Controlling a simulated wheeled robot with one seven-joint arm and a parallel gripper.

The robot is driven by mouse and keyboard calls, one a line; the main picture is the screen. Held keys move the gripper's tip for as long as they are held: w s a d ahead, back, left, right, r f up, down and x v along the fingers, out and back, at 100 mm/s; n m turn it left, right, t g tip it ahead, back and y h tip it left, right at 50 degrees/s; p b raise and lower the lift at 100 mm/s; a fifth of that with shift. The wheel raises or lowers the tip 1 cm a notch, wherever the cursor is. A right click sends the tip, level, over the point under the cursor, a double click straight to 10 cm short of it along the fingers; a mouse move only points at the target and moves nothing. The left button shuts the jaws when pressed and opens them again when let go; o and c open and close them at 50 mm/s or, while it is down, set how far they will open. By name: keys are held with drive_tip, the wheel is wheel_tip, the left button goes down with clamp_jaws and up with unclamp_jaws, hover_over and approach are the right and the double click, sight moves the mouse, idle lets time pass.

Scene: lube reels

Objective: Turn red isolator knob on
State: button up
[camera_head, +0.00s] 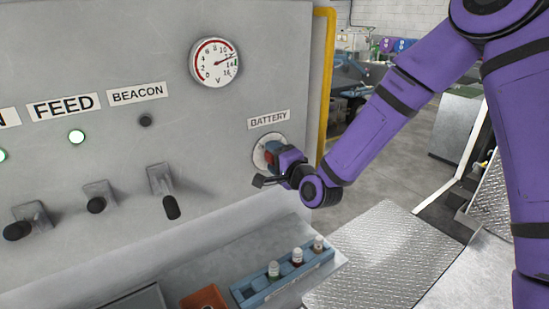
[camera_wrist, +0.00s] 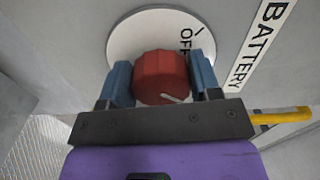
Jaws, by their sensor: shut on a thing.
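The red isolator knob (camera_wrist: 161,75) sits on a round white plate (camera_wrist: 125,40) below the BATTERY label (camera_wrist: 255,45). The plate shows the word OFF beside a line mark, and the knob has a pale pointer line near its lower edge in the wrist view. My gripper (camera_wrist: 161,82) has its two blue fingers on either side of the knob, shut on it. In the head view, my gripper (camera_head: 284,160) is at the plate and covers much of the knob (camera_head: 271,150).
The BEACON lamp (camera_head: 145,121) is dark. Below stand a blue rack (camera_head: 268,284) with small bottles and an orange box (camera_head: 204,299). A yellow pipe (camera_head: 325,75) runs along the panel edge.

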drive_tip(key=shift+m, duration=0.6)
drive_tip(key=o, duration=0.9)
drive_tip(key=v, duration=1.1)
drive_tip(key=shift+w, duration=0.1)
